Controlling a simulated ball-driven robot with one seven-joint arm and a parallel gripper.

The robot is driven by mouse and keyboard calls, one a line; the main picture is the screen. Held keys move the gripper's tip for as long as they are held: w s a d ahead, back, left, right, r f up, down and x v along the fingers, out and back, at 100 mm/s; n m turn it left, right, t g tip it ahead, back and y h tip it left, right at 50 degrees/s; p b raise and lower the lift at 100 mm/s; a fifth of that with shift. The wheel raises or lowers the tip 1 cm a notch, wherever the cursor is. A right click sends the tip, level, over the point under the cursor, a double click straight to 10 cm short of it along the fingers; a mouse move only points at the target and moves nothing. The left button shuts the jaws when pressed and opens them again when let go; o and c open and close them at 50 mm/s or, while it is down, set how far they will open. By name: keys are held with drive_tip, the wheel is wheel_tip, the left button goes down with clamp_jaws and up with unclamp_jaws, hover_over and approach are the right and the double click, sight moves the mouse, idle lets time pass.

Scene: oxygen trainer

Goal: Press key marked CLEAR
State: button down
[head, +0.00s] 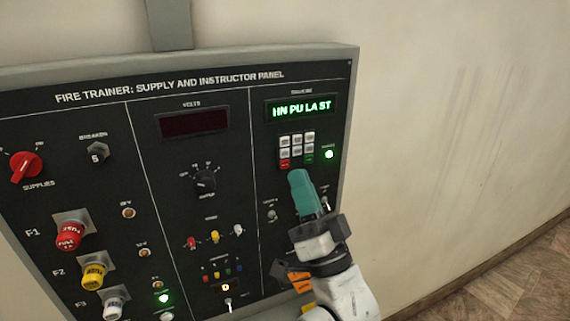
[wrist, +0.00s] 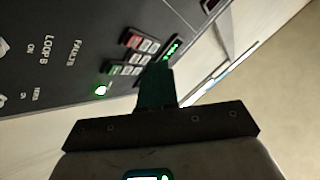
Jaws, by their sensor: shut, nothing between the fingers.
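The keypad (head: 297,146) sits below the green display (head: 301,108) on the right section of the panel. It has several pale keys, a red key (head: 284,163) at its lower left and a green key (head: 309,159) at its lower right. The lettering on the keys is too small to read, so I cannot tell which is marked CLEAR. My gripper (head: 298,174) has its teal fingers shut and empty, with the tips just below the keypad in the head view. In the wrist view the keypad (wrist: 124,61) shows beside the fingertips (wrist: 157,66), its red key (wrist: 135,41) visible. I cannot tell whether they touch.
The panel carries a red supplies knob (head: 25,167), a voltmeter rotary knob (head: 205,181), coloured fuse holders (head: 69,236) and several small switches. Bare wall (head: 450,120) lies to the right.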

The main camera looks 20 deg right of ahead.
drive_tip(key=shift+w, duration=0.95)
drive_tip(key=shift+w, duration=0.15)
idle(1.3)
drive_tip(key=shift+w+b, duration=0.3)
drive_tip(key=shift+b, duration=0.05)
drive_tip(key=shift+w, duration=0.3)
idle(0.5)
idle(0.4)
drive_tip(key=shift+s, duration=0.75)
drive_tip(key=shift+s, duration=2.55)
